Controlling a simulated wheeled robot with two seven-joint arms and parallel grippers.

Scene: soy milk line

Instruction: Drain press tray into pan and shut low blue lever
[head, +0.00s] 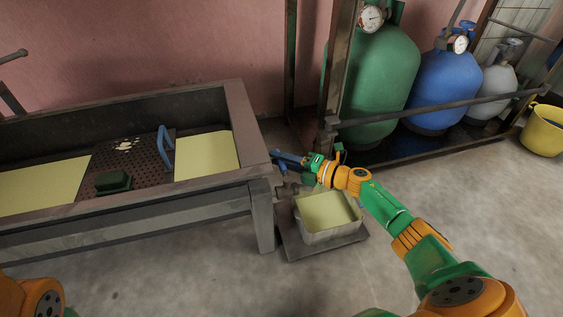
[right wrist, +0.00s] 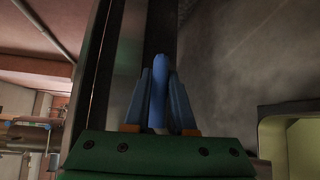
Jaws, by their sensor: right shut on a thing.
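The press tray (head: 252,135) is a long dark trough on legs at left in the head view, with pale yellow liquid (head: 207,155) inside. The pan (head: 333,236) stands on the floor by the tray's right end and holds pale yellow liquid; its edge shows in the right wrist view (right wrist: 268,125). My right gripper (head: 292,160) is at the tray's right end, left of and above the pan. It is shut on the low blue lever (right wrist: 158,90), which stands between both fingers in the right wrist view. The outlet is mostly hidden. My left gripper is out of view.
A perforated plate (head: 145,153) with an upright blue handle (head: 165,150) and a green block (head: 113,181) sits in the tray. Green (head: 380,80), blue and grey tanks stand behind a rail (head: 440,108). A yellow bucket (head: 543,130) is far right. The front floor is clear.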

